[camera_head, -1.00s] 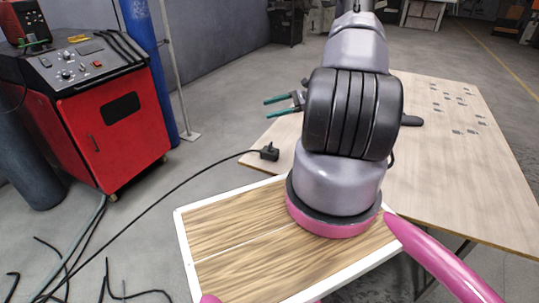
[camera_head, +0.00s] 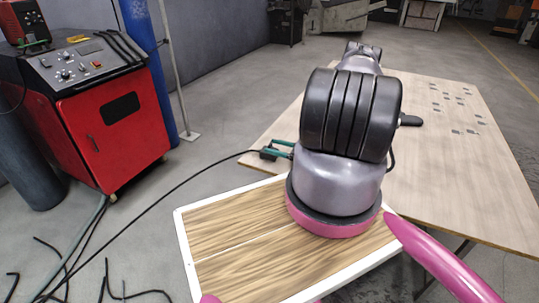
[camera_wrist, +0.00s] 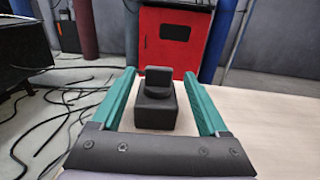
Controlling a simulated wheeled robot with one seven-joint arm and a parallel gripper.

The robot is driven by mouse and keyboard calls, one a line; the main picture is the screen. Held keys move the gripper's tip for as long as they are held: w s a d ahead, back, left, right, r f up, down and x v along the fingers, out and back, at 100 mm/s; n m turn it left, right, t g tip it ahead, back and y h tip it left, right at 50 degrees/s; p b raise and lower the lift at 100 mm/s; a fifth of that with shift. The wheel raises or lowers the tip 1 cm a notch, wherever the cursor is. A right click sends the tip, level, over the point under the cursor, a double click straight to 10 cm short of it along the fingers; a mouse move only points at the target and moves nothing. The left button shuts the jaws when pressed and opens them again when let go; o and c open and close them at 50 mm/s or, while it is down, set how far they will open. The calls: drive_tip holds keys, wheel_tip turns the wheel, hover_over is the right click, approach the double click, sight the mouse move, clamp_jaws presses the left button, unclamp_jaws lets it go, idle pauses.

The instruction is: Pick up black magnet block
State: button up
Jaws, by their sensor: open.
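The black magnet block (camera_head: 268,155) sits upright near the left edge of the wooden table. In the wrist view the black magnet block (camera_wrist: 156,106) shows a square base with a smaller upright piece on top. My gripper (camera_head: 271,147) is open, and its teal fingers reach to the block in the head view. In the wrist view my gripper (camera_wrist: 159,75) has one finger on each side of the block, with a gap on both sides. The gripper's body is mostly hidden behind my arm in the head view.
The table (camera_head: 430,190) is clear around the block. Several small grey brackets (camera_head: 455,108) lie at its far right. A red welding machine (camera_head: 110,125) stands on the floor to the left, also seen in the wrist view (camera_wrist: 173,42). A black cable (camera_head: 150,205) runs across the floor towards the table.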

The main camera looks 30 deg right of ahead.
sight(263, 148)
drive_tip(key=x, duration=0.5)
drive_tip(key=shift+w+a+r, duration=0.1)
drive_tip(key=shift+a+r, duration=0.1)
drive_tip(key=shift+a, duration=0.05)
clamp_jaws()
idle(1.2)
